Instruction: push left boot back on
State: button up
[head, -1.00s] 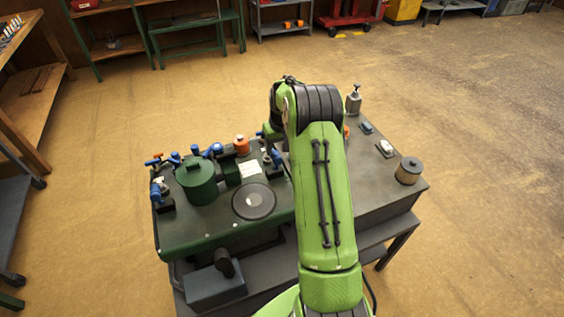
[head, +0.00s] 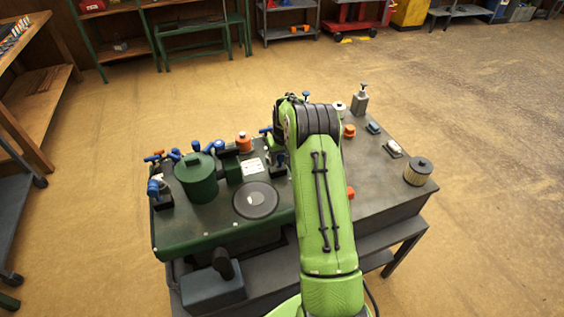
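The green mower deck (head: 205,235) rests on the grey bench, with a green canister (head: 196,178) and a round dark disc (head: 256,200) on top. At its left edge a blue fitting (head: 154,187) sits on a black block, perhaps the left boot; how far it is seated is too small to tell. A second blue-topped black fitting (head: 279,158) stands on the right side, partly behind my arm. Several blue knobs line the back. My green arm reaches forward over the right part of the bench. My gripper is hidden behind the arm.
On the bench's right side stand a tan filter (head: 418,171), a grey bottle (head: 360,100), a white-topped part (head: 393,149) and small orange caps (head: 349,131). A grey box (head: 212,289) is below the deck's front. The floor at right is open.

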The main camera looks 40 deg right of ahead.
jog(key=c, duration=0.3)
jog(key=shift+c, duration=0.2)
jog(key=shift+w+d+r+p, duration=0.1)
jog(key=shift+w+r+p, duration=0.15)
jog(key=shift+w, duration=0.2)
jog(key=shift+w+d+r+p, duration=0.1)
jog(key=shift+w+p, duration=0.25)
jog(key=shift+w, duration=0.05)
jog(key=shift+w+d+f+p, duration=0.15)
jog(key=shift+w+p, duration=0.1)
jog(key=shift+w, duration=0.3)
jog(key=shift+w+d+r+p, duration=0.1)
jog(key=shift+w+d+p, duration=0.1)
jog(key=shift+w, duration=0.4)
jog(key=shift+w+d+f+p, duration=0.1)
jog(key=shift+w+p, duration=0.15)
jog(key=shift+w, duration=0.3)
jog(key=o, duration=0.7)
jog(key=shift+c, duration=0.2)
jog(key=shift+r, duration=0.2)
notch_tip(320, 180, up, 7)
jog(key=p, duration=0.4)
